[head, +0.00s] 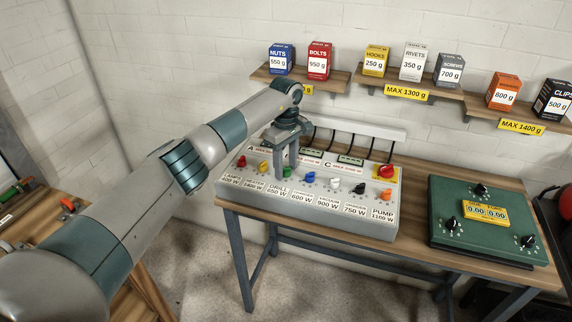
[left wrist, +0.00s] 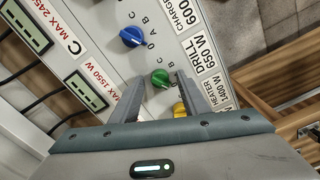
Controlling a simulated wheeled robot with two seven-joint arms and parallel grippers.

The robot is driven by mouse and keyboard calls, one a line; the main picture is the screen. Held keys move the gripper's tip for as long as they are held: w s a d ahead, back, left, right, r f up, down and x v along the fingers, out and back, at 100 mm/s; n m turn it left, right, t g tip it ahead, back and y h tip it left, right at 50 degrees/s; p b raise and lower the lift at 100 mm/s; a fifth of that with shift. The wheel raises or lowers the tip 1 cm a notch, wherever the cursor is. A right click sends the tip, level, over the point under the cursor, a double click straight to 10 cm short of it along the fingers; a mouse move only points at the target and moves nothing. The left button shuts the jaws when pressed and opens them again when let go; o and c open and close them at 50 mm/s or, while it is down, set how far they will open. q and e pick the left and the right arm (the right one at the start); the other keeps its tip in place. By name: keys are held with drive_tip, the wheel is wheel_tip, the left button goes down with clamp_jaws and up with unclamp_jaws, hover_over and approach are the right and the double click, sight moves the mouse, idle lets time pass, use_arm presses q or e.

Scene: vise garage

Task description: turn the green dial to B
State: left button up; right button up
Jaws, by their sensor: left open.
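The green dial (head: 287,172) is on the grey sloped control panel (head: 310,195), above the DRILL 650 W label. In the left wrist view the green dial (left wrist: 161,78) is round with a raised grip. Small position letters lie around it, partly hidden; its exact setting cannot be told. My left gripper (head: 287,165) points down at the panel over this dial. In the left wrist view its open fingers (left wrist: 160,82) stand on either side of the green dial, with gaps beside it. My right gripper is not in view.
A blue dial (left wrist: 132,36) and a yellow dial (left wrist: 179,109) neighbour the green one. White, black, orange and red controls sit farther right on the panel. A green box with black knobs (head: 483,220) stands to the right. Shelves with weight-marked boxes (head: 318,62) hang behind.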

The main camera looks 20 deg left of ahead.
use_arm(q)
clamp_jaws()
